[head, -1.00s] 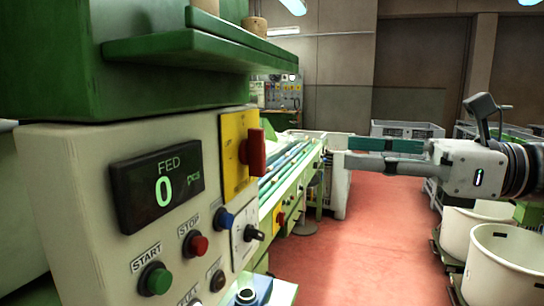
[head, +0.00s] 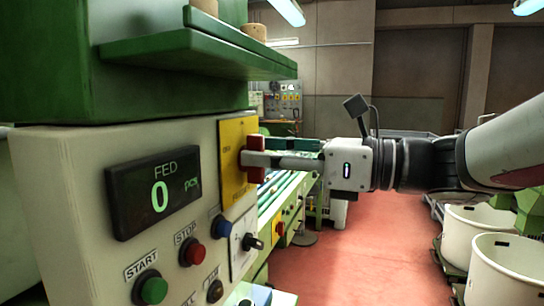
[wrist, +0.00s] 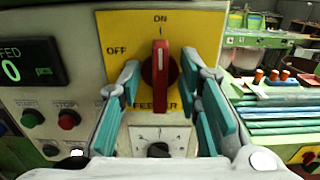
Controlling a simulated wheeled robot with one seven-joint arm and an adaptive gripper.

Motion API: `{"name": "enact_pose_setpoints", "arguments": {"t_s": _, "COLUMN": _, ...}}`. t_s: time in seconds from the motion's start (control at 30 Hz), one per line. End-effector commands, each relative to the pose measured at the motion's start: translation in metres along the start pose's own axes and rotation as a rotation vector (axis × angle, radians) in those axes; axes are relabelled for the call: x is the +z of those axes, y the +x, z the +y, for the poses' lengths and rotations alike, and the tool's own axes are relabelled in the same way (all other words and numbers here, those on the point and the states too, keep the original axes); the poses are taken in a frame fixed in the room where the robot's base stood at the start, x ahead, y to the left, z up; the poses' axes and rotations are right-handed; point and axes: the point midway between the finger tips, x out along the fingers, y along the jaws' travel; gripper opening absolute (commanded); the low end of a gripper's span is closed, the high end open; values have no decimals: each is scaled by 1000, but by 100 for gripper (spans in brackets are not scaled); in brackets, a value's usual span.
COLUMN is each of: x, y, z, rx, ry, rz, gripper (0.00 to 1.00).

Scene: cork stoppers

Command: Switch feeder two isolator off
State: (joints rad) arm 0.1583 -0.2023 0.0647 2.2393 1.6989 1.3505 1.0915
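The isolator is a red rotary handle (wrist: 160,72) on a yellow plate (wrist: 115,28). The handle stands upright and points at ON at the top; OFF is printed to the left. The plate's lower lettering reads FEEDER, with its end hidden behind my gripper's fingers; no number shows. In the head view the red handle (head: 254,174) sticks out from the yellow plate (head: 231,140). My gripper (head: 263,152) reaches it from the right. In the wrist view my gripper (wrist: 162,85) is open, its teal-padded fingers on either side of the handle with gaps between.
Left of the plate is a display (head: 155,185) reading FED 0, above a green START button (head: 150,288) and a red STOP button (head: 192,252). A small black knob (wrist: 157,150) sits below the plate. A green shelf (head: 200,52) overhangs the panel.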

Motion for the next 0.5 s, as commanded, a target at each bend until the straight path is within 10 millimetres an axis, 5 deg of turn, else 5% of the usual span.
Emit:
{"name": "enact_pose_setpoints", "arguments": {"t_s": 0.2, "x": 0, "y": 0, "z": 0, "rx": 0, "ry": 0, "rz": 0, "gripper": 32}}
{"name": "enact_pose_setpoints", "arguments": {"t_s": 0.37, "x": 0, "y": 0, "z": 0, "rx": 0, "ry": 0, "rz": 0, "gripper": 0}}
{"name": "enact_pose_setpoints", "arguments": {"t_s": 0.5, "x": 0, "y": 0, "z": 0, "rx": 0, "ry": 0, "rz": 0, "gripper": 0}}
